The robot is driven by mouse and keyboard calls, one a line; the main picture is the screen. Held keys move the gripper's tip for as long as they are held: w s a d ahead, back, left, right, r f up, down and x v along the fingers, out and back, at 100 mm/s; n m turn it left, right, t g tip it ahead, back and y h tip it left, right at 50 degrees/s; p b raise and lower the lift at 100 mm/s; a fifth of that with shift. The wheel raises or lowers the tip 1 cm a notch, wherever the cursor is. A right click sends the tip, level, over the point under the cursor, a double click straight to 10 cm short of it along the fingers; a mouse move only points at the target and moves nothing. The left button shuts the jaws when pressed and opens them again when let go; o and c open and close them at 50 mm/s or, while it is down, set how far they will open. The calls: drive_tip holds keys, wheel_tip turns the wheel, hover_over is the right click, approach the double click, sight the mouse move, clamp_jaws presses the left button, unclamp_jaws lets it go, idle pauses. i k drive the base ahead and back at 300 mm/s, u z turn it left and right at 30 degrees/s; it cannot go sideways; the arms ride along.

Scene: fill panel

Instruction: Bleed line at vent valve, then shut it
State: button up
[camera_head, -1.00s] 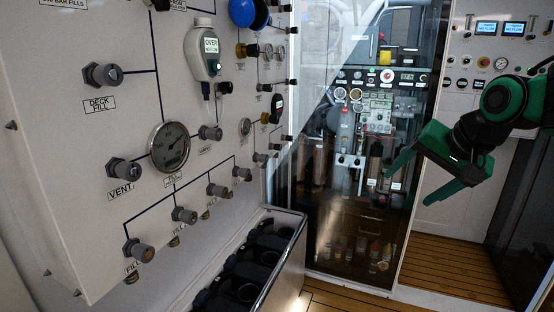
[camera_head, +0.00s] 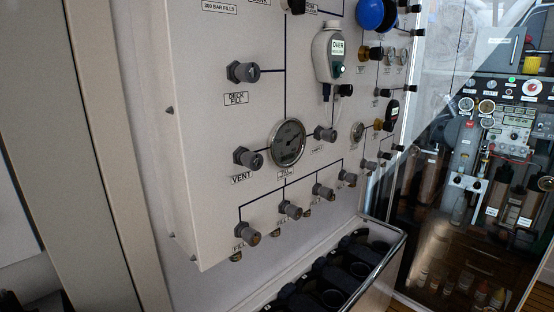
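The vent valve (camera_head: 249,159) is a grey knob on the left part of the pale fill panel (camera_head: 205,150), above a label reading VENT (camera_head: 241,178). A dark line joins it to a round pressure gauge (camera_head: 288,142) on its right. Its knob position cannot be read. The deck fill valve (camera_head: 243,72) sits above it, and several fill valves (camera_head: 290,210) run along the lower line. My gripper is not in view now.
A bin with dark round holders (camera_head: 345,262) stands below the panel at the right. A glass-fronted cabinet (camera_head: 470,190) with gauges and bottles is at the right. A pale wall post (camera_head: 130,150) stands left of the panel.

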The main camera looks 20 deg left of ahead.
sight(253, 160)
drive_tip(key=u, duration=0.95)
drive_tip(key=k, duration=1.05)
drive_tip(key=u, duration=0.25)
drive_tip(key=i, duration=1)
drive_tip(key=u, duration=0.8)
